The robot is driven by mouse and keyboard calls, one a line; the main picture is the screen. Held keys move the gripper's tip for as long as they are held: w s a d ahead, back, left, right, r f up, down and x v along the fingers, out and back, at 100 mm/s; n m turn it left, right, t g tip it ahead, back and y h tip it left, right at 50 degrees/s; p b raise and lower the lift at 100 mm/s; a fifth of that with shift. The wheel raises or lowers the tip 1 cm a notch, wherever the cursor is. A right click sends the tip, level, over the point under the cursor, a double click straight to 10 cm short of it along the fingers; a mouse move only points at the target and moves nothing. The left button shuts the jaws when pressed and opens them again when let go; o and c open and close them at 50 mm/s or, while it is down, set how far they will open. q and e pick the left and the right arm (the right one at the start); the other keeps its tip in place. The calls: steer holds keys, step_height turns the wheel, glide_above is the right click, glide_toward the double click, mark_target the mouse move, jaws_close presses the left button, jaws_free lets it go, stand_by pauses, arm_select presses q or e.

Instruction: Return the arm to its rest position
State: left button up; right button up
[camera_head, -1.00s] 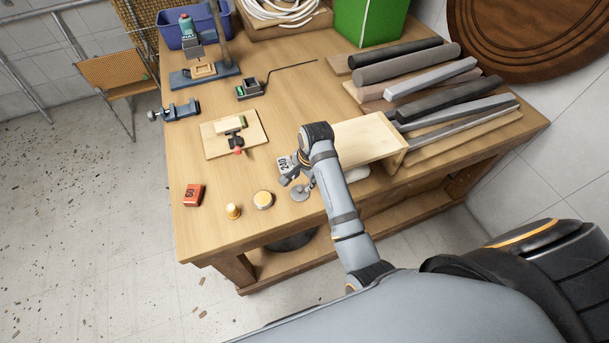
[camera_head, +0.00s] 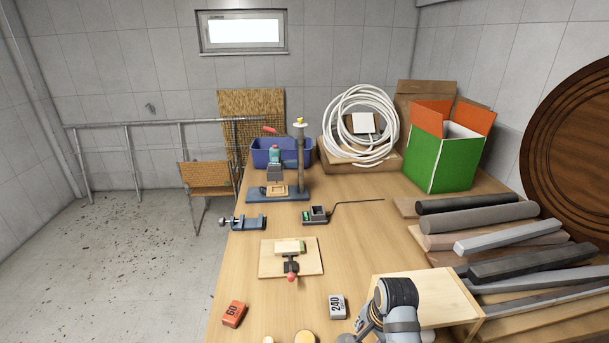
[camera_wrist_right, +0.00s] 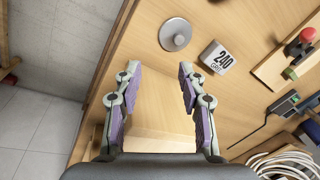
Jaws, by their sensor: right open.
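My right arm (camera_head: 400,312) comes in at the bottom of the head view, over the front of the workbench (camera_head: 345,228) beside a pale wooden box (camera_head: 425,296). In the right wrist view my right gripper (camera_wrist_right: 158,82) is open, with its two purple-padded fingers spread and nothing between them. A grey metal disc with a knob (camera_wrist_right: 175,34) and a 240 grit block (camera_wrist_right: 217,57) lie on the bench beyond the fingertips. The 240 block also shows in the head view (camera_head: 337,306), left of my arm. My left gripper is in neither view.
A red 60 block (camera_head: 234,314) lies at the front left. A board with a small clamp (camera_head: 291,258) sits mid-bench. Bars and rods (camera_head: 510,236) lie at the right. A coiled white hose (camera_head: 360,125) and green box (camera_head: 442,150) stand at the back.

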steer(key=s+d+n+t+h, duration=0.1)
steer(key=s+d+n, duration=0.2)
steer(key=s+n, duration=0.35)
steer(key=s+d+n+h, duration=0.1)
steer(key=s+d+n, duration=0.2)
steer(key=s+n, duration=0.35)
steer(key=s+d+f+m+g+b, duration=0.1)
steer(key=s+d+f+b, duration=0.15)
steer(key=f, duration=1.55)
steer(key=s+d+f+b, duration=0.1)
steer(key=s+f+b, duration=0.25)
steer(key=f, duration=1.45)
steer(key=s+f+g+b, duration=0.1)
steer(key=s+f+b, duration=0.4)
steer(key=s+f, duration=1.2)
steer(key=shift+d+f+y, duration=0.25)
steer(key=shift+f+y, duration=0.05)
steer(key=shift+f, duration=0.4)
